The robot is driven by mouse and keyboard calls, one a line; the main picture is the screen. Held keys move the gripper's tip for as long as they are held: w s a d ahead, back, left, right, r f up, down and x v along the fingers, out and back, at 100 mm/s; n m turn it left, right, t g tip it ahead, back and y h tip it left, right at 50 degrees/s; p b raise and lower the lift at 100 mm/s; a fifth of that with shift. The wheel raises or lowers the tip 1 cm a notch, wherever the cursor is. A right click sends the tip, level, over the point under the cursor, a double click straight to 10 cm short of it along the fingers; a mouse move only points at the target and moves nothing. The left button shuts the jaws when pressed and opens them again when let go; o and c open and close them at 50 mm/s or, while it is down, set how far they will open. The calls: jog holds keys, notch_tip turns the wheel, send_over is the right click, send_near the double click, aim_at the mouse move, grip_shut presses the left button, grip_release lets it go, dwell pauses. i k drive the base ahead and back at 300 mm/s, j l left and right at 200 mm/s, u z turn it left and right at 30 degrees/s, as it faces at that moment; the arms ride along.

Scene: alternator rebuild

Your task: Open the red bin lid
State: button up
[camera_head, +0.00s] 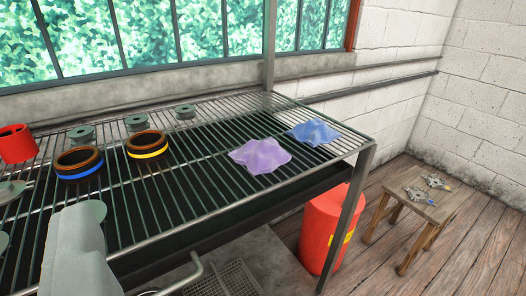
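The red bin (318,236) stands on the floor under the right end of the wire rack table, with a yellow mark on its side. The rack's leg crosses in front of it and the table edge hides part of its top, so I cannot make out its lid clearly. A pale grey block (75,255) at the lower left looks like part of my gripper. It is over the rack's left front, well away from the bin. Its fingertips cannot be made out.
The wire rack table (200,205) holds a purple cloth (260,156), a blue cloth (314,132), two dark rings with blue and yellow bands, a red cup (17,143) and several grey discs. A wooden stool (405,215) with small metal parts stands right of the bin. Wooden floor is clear in front.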

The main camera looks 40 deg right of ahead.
aim_at(330, 203)
jog(key=z, duration=1.5)
jog(key=i+l+z, duration=0.1)
jog(key=i+l, duration=0.3)
jog(key=i+l+z, duration=0.15)
jog(key=i+l, duration=0.15)
jog(key=i, duration=0.3)
